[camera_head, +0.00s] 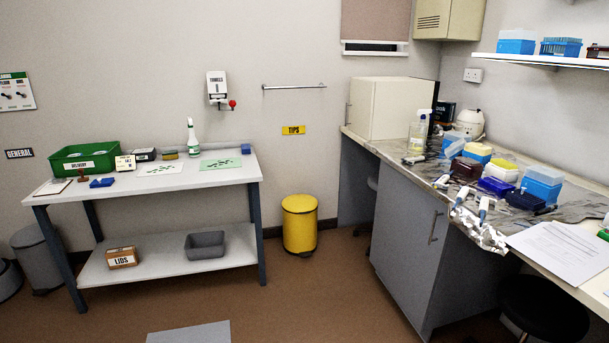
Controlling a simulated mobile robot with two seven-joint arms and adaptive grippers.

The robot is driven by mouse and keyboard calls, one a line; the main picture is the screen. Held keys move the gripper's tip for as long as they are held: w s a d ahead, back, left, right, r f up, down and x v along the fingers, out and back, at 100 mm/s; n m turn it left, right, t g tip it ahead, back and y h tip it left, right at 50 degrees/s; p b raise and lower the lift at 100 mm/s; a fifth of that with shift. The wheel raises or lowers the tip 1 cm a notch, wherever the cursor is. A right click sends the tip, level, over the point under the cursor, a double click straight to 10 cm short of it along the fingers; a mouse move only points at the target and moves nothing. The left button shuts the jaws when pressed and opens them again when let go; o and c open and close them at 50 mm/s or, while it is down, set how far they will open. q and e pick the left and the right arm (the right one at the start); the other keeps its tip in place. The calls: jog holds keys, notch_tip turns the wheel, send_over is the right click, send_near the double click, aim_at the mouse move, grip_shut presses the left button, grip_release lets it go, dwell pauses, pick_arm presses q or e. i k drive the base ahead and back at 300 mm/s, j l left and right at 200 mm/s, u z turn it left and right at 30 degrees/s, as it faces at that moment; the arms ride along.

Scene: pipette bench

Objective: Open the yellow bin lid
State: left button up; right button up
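The yellow bin (299,228) stands upright on the floor against the back wall, between the white table and the grey cabinet. Its yellow lid (299,202) looks closed. A yellow "TIPS" sign (293,130) is on the wall above it. Neither of my grippers shows in the head view.
A white two-tier table (215,177) stands left of the bin, with a green crate (86,157) on top. A grey cabinet (400,230) under the cluttered bench stands right. A grey mat (190,333) lies on the floor in front. The brown floor before the bin is clear.

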aim_at(302, 203)
jog(key=i+j+z, duration=0.1)
jog(key=i, duration=1.35)
jog(key=i+j+z, duration=0.1)
jog(key=i+z, duration=0.2)
jog(key=i+j+z, duration=0.25)
jog(key=i, duration=0.2)
jog(key=i+j+z, duration=0.5)
jog(key=i+j, duration=0.5)
